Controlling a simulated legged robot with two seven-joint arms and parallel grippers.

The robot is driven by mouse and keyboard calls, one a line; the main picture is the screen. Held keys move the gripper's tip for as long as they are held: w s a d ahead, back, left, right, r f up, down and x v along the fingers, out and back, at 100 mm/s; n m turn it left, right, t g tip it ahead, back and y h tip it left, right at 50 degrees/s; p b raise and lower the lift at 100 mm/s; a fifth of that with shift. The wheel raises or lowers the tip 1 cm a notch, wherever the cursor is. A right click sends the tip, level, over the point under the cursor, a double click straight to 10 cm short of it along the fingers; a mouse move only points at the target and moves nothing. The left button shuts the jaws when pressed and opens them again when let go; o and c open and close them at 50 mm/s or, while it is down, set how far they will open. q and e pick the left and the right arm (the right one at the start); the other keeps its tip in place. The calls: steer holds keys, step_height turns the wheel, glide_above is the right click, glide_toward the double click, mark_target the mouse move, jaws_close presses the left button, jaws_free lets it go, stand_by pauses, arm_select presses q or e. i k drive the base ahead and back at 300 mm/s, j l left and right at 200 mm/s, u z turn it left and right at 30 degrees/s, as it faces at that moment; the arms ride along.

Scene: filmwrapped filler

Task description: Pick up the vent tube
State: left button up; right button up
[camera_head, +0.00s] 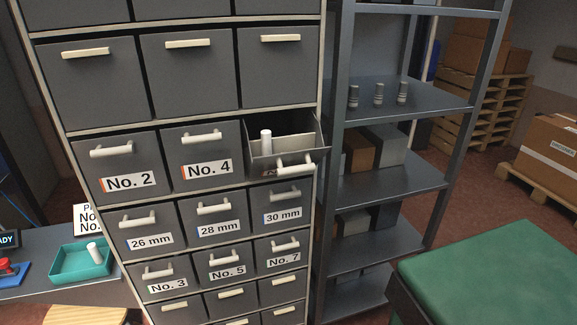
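A white cylinder (266,140) stands upright in an open drawer (284,147) of the grey cabinet. Another white cylinder (94,252) stands slightly tilted in a teal tray (62,262) at the lower left. I cannot tell from the picture which of these is the vent tube. Three grey ribbed cylinders (378,94) stand on a shelf to the right of the cabinet. Neither of my grippers is in view.
The grey cabinet (70,128) has several labelled drawers; the others look shut. A metal shelving unit (395,186) holds boxes. A green-topped table (500,272) is at the lower right. Cartons (556,150) and pallets stand behind it. A red button (6,268) sits left of the tray.

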mark_target(93, 249)
steer(key=u, duration=1.4)
steer(key=i+j, duration=0.15)
steer(key=i+u, duration=0.05)
